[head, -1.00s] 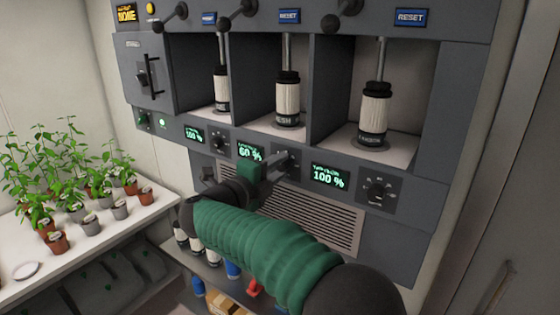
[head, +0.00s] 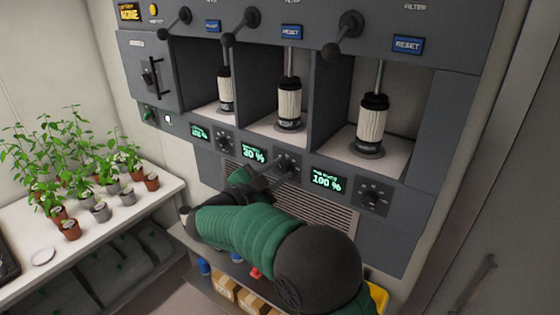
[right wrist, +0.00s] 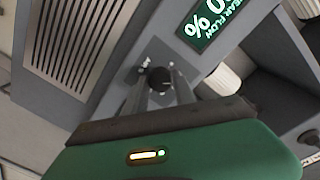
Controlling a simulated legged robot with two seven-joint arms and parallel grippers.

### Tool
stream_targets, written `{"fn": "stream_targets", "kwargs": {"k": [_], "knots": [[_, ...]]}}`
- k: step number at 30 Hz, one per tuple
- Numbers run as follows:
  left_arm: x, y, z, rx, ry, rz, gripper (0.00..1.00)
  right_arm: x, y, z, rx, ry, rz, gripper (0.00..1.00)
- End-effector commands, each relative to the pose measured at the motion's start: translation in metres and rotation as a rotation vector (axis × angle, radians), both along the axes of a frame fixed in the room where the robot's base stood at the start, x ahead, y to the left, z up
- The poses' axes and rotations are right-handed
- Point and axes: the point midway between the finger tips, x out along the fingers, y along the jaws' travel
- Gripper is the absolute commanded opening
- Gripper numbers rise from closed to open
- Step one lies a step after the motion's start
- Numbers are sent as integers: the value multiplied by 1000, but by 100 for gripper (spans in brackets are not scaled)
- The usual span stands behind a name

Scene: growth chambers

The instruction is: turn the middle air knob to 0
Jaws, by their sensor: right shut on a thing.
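The middle air knob (head: 287,163) is a dark dial on the grey panel, between two green displays. The display to its left (head: 254,153) reads what looks like 30 %. My right gripper (head: 281,168) is at this knob, its fingers shut on it. In the right wrist view the gripper (right wrist: 160,85) has one finger on each side of the round black knob (right wrist: 159,80). The fingers hide part of the knob and its scale. My left gripper is in neither view.
The right knob (head: 373,194) has a display (head: 327,180) reading 100 %. The left knob (head: 224,140) is beside another display (head: 200,132). Filter cylinders (head: 372,122) stand in open bays above. A vent grille (head: 320,213) lies below the knobs. Potted plants (head: 100,212) stand on the left bench.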

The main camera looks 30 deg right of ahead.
Motion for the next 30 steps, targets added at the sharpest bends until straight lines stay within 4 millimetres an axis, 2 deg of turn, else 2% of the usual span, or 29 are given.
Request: {"fn": "stream_targets", "kwargs": {"k": [1,15,24,30], "knots": [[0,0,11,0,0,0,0,1,3,-2,-7,53,6,0],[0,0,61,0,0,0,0,-1,1,-3,-178,463,5,0],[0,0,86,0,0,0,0,-2,0,-5,-270,684,5,0],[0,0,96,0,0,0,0,-2,0,-6,-312,781,5,0]]}}
